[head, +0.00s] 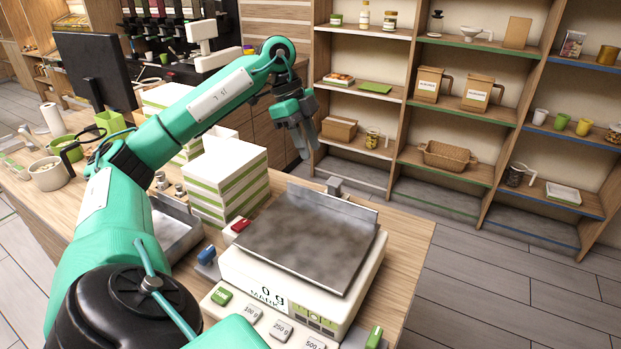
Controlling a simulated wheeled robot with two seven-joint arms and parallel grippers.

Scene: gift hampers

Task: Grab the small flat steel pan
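A flat steel pan (305,238) with a raised back edge lies on top of the white scale (300,296), front centre of the counter. A shallow steel tray (178,236) sits left of the scale, partly hidden behind my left arm. I cannot tell which of the two the task names. My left gripper (301,140) hangs in the air, fingers downward, above and beyond the scale's back edge, apart from both steel pieces. Nothing shows in its fingers, and their gap is unclear. My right gripper is not in view.
A stack of white and green boxes (228,180) stands behind the scale to the left. Weight buttons (282,328) lie along the scale's front. A monitor (93,72), cups and bowls fill the counter's left. Stocked shelves (460,110) stand at the back right, beyond open floor.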

